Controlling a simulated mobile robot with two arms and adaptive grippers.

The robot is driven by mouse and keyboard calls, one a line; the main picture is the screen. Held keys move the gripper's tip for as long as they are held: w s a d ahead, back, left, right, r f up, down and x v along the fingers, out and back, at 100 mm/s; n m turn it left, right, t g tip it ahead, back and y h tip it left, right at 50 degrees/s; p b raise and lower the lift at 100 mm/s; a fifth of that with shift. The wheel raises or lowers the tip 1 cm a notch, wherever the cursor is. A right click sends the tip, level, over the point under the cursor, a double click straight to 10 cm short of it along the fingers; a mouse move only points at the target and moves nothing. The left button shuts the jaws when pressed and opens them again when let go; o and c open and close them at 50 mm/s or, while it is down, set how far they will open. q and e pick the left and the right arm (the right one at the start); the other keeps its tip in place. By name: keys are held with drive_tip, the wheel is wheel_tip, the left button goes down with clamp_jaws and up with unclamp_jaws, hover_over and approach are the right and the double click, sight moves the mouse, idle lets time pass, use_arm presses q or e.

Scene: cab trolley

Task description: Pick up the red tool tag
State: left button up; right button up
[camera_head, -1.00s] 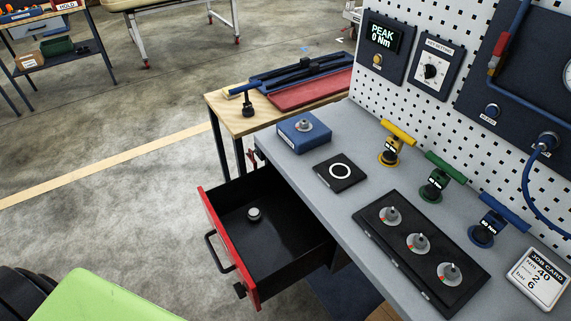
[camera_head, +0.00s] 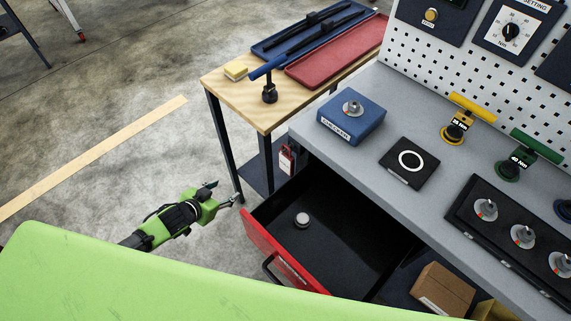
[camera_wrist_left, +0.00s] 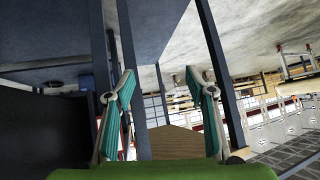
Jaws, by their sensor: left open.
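A small red and white tag (camera_head: 287,158) hangs at the near left end of the grey bench, just above the back corner of the open drawer. I take it for the red tool tag. My left gripper (camera_head: 226,192) is low over the floor, to the left of the drawer front. It is open and empty, left of and below the tag, and apart from it. In the left wrist view, its two teal fingers (camera_wrist_left: 160,105) stand apart with nothing between them. My right gripper is not in view.
The open red-fronted drawer (camera_head: 262,238) holds a small round object (camera_head: 302,220). A wooden table (camera_head: 222,86) with dark legs stands behind the tag. A blue block (camera_head: 351,118) sits on the grey bench (camera_head: 440,195). The floor left of the drawer is clear.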

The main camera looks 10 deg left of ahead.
use_arm(q)
drive_tip(key=w+d+r+m+t+h, duration=0.1)
drive_tip(key=d+r, duration=0.2)
drive_tip(key=r, duration=0.2)
drive_tip(key=w+d+r+m+h, duration=0.1)
drive_tip(key=d+r+h, duration=0.15)
drive_tip(key=r, duration=0.35)
drive_tip(key=h+b, duration=0.1)
drive_tip(key=h, duration=0.1)
approach(285, 158)
drive_tip(key=shift+m+y, duration=0.25)
drive_tip(key=shift+m, duration=0.05)
drive_tip(key=w, duration=0.1)
drive_tip(key=w+d, duration=0.1)
drive_tip(key=w+d+f, duration=0.1)
drive_tip(key=shift+w, duration=0.25)
drive_tip(key=p+x, duration=0.1)
drive_tip(key=x, duration=0.3)
drive_tip(key=shift+s+f, duration=0.15)
drive_tip(key=shift+f, duration=0.05)
drive_tip(key=shift+w+d+f, duration=0.4)
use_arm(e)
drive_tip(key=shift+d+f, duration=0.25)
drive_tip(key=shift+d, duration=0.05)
use_arm(q)
drive_tip(key=c, duration=0.9)
